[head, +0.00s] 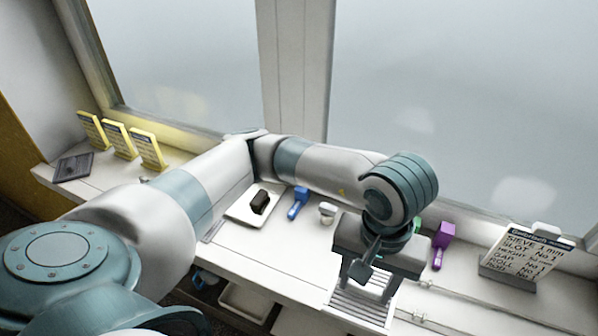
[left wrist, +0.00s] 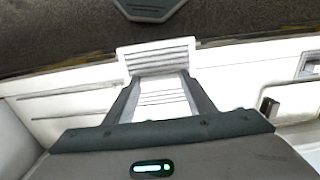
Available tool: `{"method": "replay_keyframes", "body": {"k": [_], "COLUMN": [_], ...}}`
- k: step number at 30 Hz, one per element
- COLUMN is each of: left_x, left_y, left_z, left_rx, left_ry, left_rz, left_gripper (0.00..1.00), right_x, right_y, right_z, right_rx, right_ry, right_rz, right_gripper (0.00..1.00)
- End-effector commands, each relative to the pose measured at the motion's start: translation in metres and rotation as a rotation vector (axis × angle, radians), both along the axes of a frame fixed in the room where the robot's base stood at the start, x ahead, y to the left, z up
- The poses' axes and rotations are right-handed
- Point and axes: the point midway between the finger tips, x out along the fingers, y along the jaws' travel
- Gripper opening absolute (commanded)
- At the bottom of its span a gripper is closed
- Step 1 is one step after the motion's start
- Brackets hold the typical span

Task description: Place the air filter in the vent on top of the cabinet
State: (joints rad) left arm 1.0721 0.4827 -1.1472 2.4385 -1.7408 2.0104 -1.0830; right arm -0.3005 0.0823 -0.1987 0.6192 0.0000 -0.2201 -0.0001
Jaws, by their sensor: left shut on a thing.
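A white ribbed panel, which I take to be the air filter (head: 360,308), shows below my left gripper (head: 366,284) in the head view. In the left wrist view the ribbed panel (left wrist: 158,57) lies between the two dark fingers of my left gripper (left wrist: 158,76) and reaches past their tips. The left gripper is shut on it, over the front part of the white cabinet top (head: 465,300). I cannot make out the vent opening; the arm and gripper cover part of the top. My right gripper is not in view.
A white tray (head: 240,216) with a dark block (head: 260,201), a blue tool (head: 298,203), a white jar (head: 327,212) and a purple tool (head: 443,245) stand behind the gripper. A lettered board (head: 522,255) is at right. Yellow cards (head: 118,139) and a dark plate (head: 73,167) are at left.

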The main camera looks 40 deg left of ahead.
Motion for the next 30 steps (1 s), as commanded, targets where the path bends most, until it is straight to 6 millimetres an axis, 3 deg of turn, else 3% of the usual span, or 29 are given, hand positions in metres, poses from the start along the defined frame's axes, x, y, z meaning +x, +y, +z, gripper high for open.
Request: {"method": "replay_keyframes", "body": {"k": [8,24,30], "left_x": [0.009,0.082,0.097], "left_y": [0.006,0.055,0.064], "left_z": [-0.006,-0.057,-0.069], "left_rx": [-0.001,0.002,0.002], "left_ry": [0.003,0.005,0.001], "left_rz": [0.004,0.006,0.001], "left_gripper": [0.25,0.25,0.25], "right_x": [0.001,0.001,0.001], "right_y": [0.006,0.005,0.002], "right_z": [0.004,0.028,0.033], "right_rx": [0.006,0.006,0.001], "right_ry": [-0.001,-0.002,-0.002], "right_rz": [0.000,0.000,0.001], "right_gripper": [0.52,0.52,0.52]}}
